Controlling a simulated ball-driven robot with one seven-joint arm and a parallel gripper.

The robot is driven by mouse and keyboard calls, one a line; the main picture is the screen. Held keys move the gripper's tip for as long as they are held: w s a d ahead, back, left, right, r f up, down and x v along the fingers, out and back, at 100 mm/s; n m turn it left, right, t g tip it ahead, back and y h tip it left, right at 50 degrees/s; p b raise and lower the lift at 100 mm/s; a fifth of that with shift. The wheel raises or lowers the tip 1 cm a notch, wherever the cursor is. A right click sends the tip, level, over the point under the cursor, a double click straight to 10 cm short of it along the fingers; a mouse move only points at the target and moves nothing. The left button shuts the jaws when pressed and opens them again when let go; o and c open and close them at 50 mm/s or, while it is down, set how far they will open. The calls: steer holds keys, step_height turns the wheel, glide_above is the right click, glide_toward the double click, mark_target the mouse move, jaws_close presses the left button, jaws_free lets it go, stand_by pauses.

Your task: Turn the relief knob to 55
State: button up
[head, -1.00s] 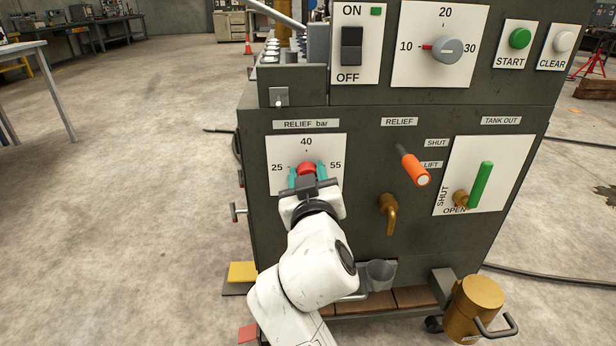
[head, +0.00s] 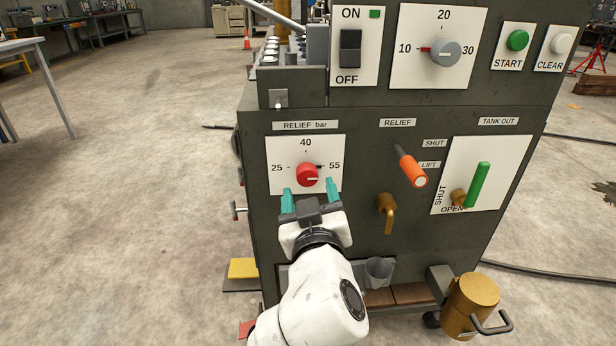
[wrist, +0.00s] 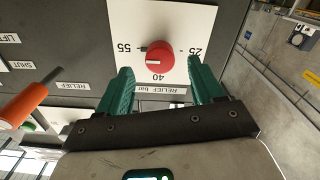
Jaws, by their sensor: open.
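The red relief knob (head: 307,174) sits on a white dial plate (head: 275,150) marked 25, 40 and 55. Its white line points right, to the 55 side, nearly level in the head view. In the wrist view the plate is upside down and the line on the knob (wrist: 160,64) points left, towards the 55 side. My gripper (head: 310,192) is open, its two teal fingers apart, just below and in front of the knob. The knob appears between the fingertips in the wrist view, with nothing held.
An orange-handled lever (head: 412,170) and a brass spout (head: 387,210) stick out to the right of my gripper. A green tank handle (head: 480,184) is farther right. The switch plate (head: 368,20) and grey knob (head: 444,52) are above. Open floor lies left of the cabinet.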

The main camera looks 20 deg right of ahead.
steer(key=v, duration=0.5)
steer(key=shift+s+p, duration=0.15)
steer(key=shift+p, duration=0.2)
steer(key=s+d+f+g, duration=0.3)
steer(key=d+f, duration=0.1)
steer(key=f, duration=0.3)
steer(key=s+d+f+g+y, duration=0.1)
steer(key=s+d+f+g, duration=0.2)
steer(key=f, duration=0.3)
steer(key=s+d+f+g, duration=0.2)
steer(key=s+d+f, duration=0.15)
steer(key=f, duration=0.35)
steer(key=s+f+g+y, duration=0.2)
steer(key=s+f+g, duration=0.3)
steer(key=s, duration=0.4)
steer(key=s+f+g+y, duration=0.2)
steer(key=s+f+g, duration=0.1)
steer(key=s+f, duration=0.55)
step_height(320, 180, up, 34)
steer(key=s+p, duration=0.1)
steer(key=p, duration=3.2)
steer(key=shift+s+d+r+p, duration=0.2)
steer(key=shift+p, duration=0.2)
